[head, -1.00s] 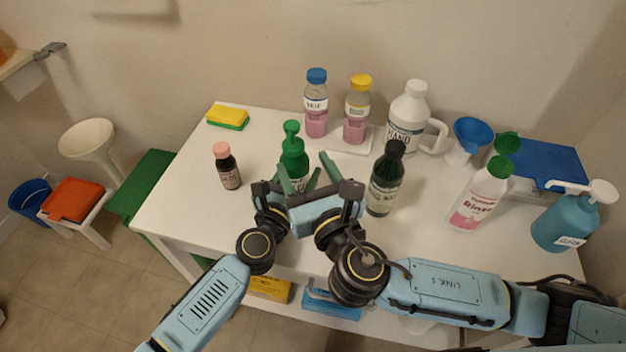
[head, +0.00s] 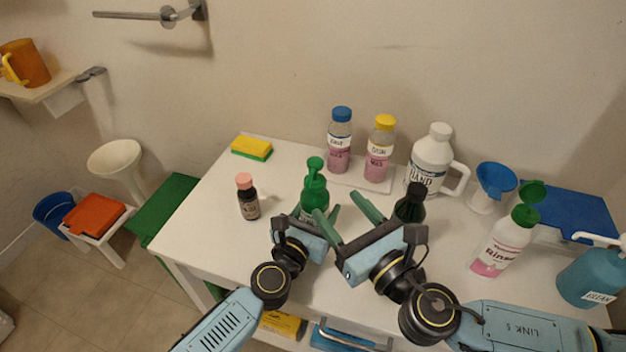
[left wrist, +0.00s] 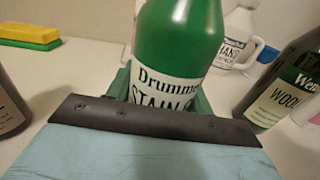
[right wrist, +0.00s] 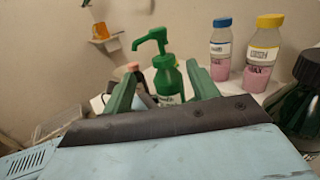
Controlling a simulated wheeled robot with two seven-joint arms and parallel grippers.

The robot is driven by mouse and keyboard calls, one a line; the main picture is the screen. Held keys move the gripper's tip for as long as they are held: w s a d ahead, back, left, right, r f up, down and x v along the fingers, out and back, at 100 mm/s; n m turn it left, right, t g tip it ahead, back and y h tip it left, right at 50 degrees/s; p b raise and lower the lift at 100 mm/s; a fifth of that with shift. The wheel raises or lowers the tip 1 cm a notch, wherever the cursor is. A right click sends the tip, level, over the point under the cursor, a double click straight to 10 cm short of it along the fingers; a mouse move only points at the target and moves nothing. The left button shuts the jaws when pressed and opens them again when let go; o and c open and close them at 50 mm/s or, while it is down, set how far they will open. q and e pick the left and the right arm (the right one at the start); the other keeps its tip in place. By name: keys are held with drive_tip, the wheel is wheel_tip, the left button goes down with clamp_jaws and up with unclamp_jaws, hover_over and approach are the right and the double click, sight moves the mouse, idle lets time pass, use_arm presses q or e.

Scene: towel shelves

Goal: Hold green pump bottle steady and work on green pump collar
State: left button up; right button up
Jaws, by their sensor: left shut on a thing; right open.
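The green pump bottle (head: 314,192) stands upright near the front middle of the white table. Its pump head and green collar (right wrist: 163,61) are on top, the spout pointing left in the right wrist view. My left gripper (left wrist: 160,95) is shut on the bottle's body at the label, below the collar.
A dark green bottle (head: 410,208) stands close by the right gripper. A small brown bottle (head: 249,205) is left of the pump bottle. Behind are two pink-filled bottles (head: 339,150) and a white jug (head: 431,155). A white rinse bottle (head: 503,245) stands at right.

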sight(315, 179)
drive_tip(key=w+a+g, duration=0.1)
drive_tip(key=w+a, duration=0.1)
drive_tip(key=w, duration=0.1)
drive_tip(key=w+a+n+y, duration=0.1)
drive_tip(key=w+a, duration=0.1)
drive_tip(key=w, duration=0.1)
drive_tip(key=w+a+n+g+y, duration=0.1)
drive_tip(key=w+a, duration=0.1)
drive_tip(key=w, duration=0.1)
drive_tip(key=shift+w+f+g, duration=0.15)
drive_tip(key=shift+w+g, duration=0.05)
drive_tip(key=shift+g, duration=0.1)
